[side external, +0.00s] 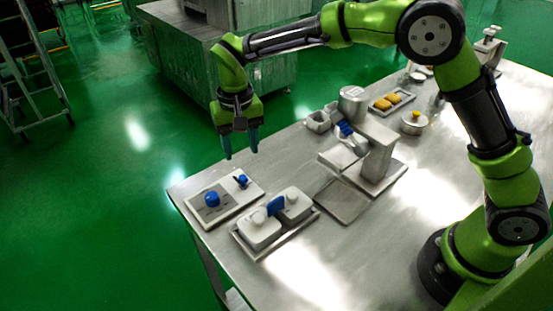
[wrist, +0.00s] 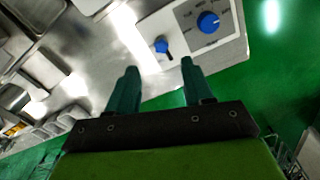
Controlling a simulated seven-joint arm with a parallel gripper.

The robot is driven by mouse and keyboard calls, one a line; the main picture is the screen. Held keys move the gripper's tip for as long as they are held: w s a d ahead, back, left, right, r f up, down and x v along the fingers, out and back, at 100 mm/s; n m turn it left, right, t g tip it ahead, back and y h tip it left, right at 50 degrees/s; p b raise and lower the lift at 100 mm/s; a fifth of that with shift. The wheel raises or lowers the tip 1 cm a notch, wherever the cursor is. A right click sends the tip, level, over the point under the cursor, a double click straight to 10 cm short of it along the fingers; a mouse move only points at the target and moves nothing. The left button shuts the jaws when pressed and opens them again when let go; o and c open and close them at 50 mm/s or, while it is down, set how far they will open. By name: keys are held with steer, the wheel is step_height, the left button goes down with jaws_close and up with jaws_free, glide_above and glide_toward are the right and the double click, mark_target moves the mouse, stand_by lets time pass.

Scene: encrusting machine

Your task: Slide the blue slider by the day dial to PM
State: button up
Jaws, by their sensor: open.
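The blue slider (side external: 241,180) is a small blue lever on the pale control panel (side external: 228,208) at the table's left corner. In the wrist view the slider (wrist: 162,46) lies just beyond the fingertips, roughly between them in the picture. The larger round blue day dial (side external: 212,199) is beside it, and it also shows in the wrist view (wrist: 208,22) with small lettering around it. The slider's AM and PM marks are too small to read. My gripper (side external: 241,152) is open and empty, above the panel's far end, apart from it; its fingers also show in the wrist view (wrist: 159,68).
A metal machine (side external: 376,160) stands farther right, with yellow pieces on a tray (side external: 392,100) behind. The space above the panel looks clear.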

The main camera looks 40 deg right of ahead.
step_height(320, 180, up, 8)
steer(key=shift+r, duration=0.1)
stand_by(0.4)
steer(key=s+d+r+t+y, duration=0.1)
steer(key=s+d+r+t, duration=0.1)
steer(key=s+d, duration=0.6)
steer(key=s+d+r+t+y, duration=0.1)
steer(key=s+d+t, duration=0.4)
steer(key=s, duration=0.9)
steer(key=d+r, duration=0.1)
steer(key=d, duration=0.2)
steer(key=shift+s+d, duration=0.2)
steer(key=shift+s, duration=0.15)
steer(key=shift+r, duration=0.1)
